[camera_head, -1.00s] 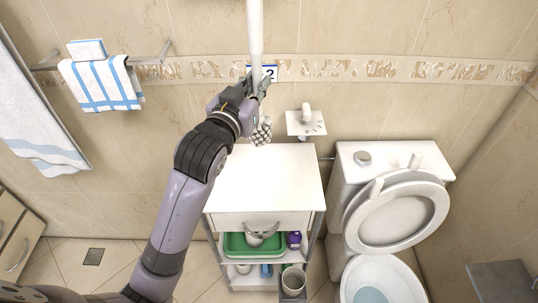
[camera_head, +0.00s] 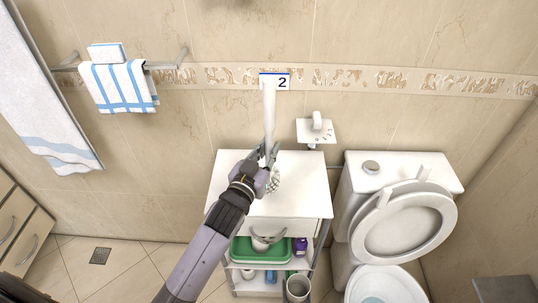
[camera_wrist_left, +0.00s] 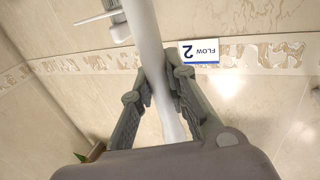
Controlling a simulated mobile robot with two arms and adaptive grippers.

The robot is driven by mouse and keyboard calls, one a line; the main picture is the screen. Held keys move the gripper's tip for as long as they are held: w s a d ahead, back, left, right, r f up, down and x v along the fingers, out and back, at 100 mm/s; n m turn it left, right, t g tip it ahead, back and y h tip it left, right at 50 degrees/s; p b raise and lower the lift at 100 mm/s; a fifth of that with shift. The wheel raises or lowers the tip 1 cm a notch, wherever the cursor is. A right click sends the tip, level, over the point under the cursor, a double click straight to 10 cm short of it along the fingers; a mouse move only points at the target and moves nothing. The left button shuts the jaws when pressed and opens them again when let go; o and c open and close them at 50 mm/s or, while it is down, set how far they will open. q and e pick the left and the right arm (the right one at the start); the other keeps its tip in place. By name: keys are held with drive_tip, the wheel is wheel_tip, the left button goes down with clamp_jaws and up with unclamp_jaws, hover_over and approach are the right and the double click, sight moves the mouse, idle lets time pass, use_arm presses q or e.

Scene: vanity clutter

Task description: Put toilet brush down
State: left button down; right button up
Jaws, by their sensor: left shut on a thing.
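The toilet brush has a long white handle (camera_head: 269,118) and a pale, patterned brush head (camera_head: 273,181). My left gripper (camera_head: 266,156) is shut around the lower handle, just above the head. The brush is upright, handle up, over the white top of the small cabinet (camera_head: 308,180). I cannot tell whether the head touches that top. In the left wrist view the handle (camera_wrist_left: 147,40) runs between the two fingers of my left gripper (camera_wrist_left: 156,82). My right gripper is not in view.
The toilet (camera_head: 408,225), lid raised, stands right of the cabinet. A green tray (camera_head: 241,250) and a purple bottle (camera_head: 300,247) sit on the cabinet's lower shelves. Much of the cabinet top is clear.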

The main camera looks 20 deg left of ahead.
use_arm(q)
drive_tip(key=shift+f, duration=1.2)
drive_tip(key=c, duration=2)
unclamp_jaws()
drive_tip(key=shift+f, duration=0.2)
drive_tip(key=shift+c, duration=0.2)
drive_tip(key=o, duration=0.5)
drive_tip(key=shift+r, duration=0.1)
drive_tip(key=shift+r, duration=0.1)
drive_tip(key=shift+s+a+b, duration=0.25)
drive_tip(key=shift+s+b, duration=0.15)
drive_tip(key=shift+s, duration=1.6)
drive_tip(key=shift+s+a+b, duration=0.2)
drive_tip(key=shift+s+b, duration=0.15)
drive_tip(key=shift+s, duration=1.6)
drive_tip(key=shift+s+a+b, duration=0.25)
drive_tip(key=shift+s+b, duration=0.15)
drive_tip(key=shift+s, duration=1.6)
